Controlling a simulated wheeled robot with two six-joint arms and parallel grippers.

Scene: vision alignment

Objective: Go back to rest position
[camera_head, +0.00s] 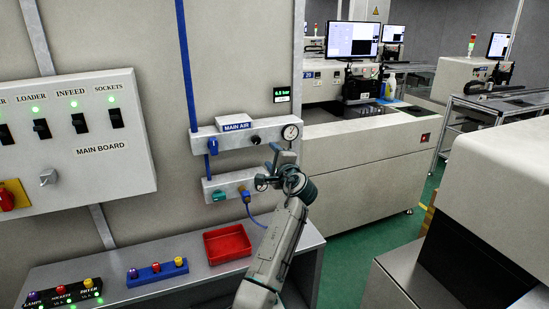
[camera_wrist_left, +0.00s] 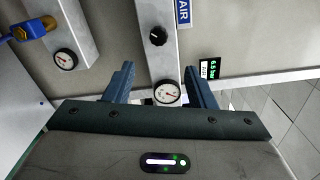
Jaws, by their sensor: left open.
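My left gripper (camera_head: 268,168) is raised in front of the wall panel, just below the upper MAIN AIR block (camera_head: 236,138) and near the right end of the lower block. In the left wrist view its two dark blue fingers (camera_wrist_left: 160,70) are apart, with nothing held between them. The round pressure gauge (camera_head: 290,132) on the upper block shows beyond the fingers in the left wrist view (camera_wrist_left: 167,93). I cannot tell the exact gap between the gripper and the panel. My right gripper is in neither view.
A grey bench (camera_head: 190,291) below holds a red tray (camera_head: 228,243), a blue button bar (camera_head: 157,272) and a black button box (camera_head: 64,295). The MAIN BOARD switch box (camera_head: 72,135) is at left. A blue hose hangs near my arm.

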